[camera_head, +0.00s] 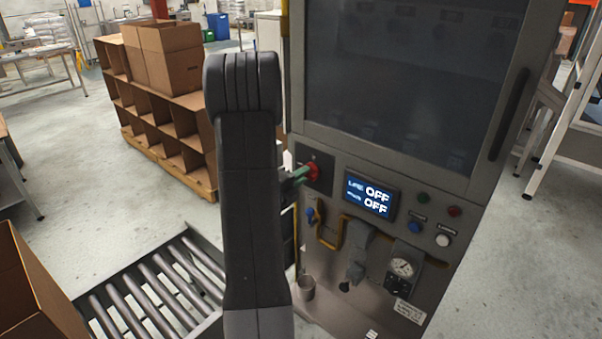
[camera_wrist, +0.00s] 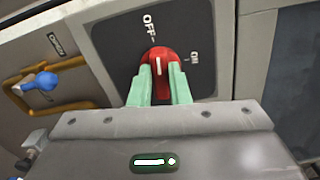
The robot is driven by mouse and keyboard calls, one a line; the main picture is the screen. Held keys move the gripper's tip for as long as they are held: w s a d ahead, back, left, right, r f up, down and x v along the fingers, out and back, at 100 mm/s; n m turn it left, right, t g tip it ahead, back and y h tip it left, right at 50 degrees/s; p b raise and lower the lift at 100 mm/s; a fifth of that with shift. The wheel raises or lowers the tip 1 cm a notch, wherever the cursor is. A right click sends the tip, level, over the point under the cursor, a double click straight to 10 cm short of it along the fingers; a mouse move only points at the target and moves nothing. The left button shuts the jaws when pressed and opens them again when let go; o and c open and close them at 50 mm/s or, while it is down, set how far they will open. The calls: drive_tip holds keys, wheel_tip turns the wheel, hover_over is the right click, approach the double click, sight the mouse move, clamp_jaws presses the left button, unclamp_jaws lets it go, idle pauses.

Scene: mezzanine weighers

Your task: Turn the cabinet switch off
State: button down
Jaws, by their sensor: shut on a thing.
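The cabinet switch is a red rotary knob (camera_wrist: 158,58) on a dark plate (camera_wrist: 110,38) marked OFF and ON in the wrist view. Its white line points up toward the OFF mark. My gripper (camera_wrist: 159,82) has pale green fingers shut on the knob, one on each side. In the head view, the knob (camera_head: 313,171) is partly hidden by my gripper (camera_head: 298,176). The cabinet (camera_head: 320,130) has a small display (camera_head: 370,196) that reads OFF on both lines.
Several push buttons sit right of the display. A roller conveyor (camera_head: 160,290) and a shelf of cardboard boxes (camera_head: 165,110) stand left.

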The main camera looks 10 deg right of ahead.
drive_tip(key=shift+n+p, duration=0.3)
drive_tip(key=shift+n, duration=0.5)
drive_tip(key=c, duration=1.4)
unclamp_jaws()
drive_tip(key=shift+f, duration=0.1)
drive_tip(key=shift+o, duration=0.2)
drive_tip(key=b+v, duration=0.2)
drive_tip(key=v, duration=1.1)
drive_tip(key=shift+s+a+b, duration=0.25)
drive_tip(key=shift+a+b, duration=0.05)
drive_tip(key=shift+b, duration=0.1)
drive_tip(key=p+x, duration=0.3)
drive_tip(key=x, duration=1.1)
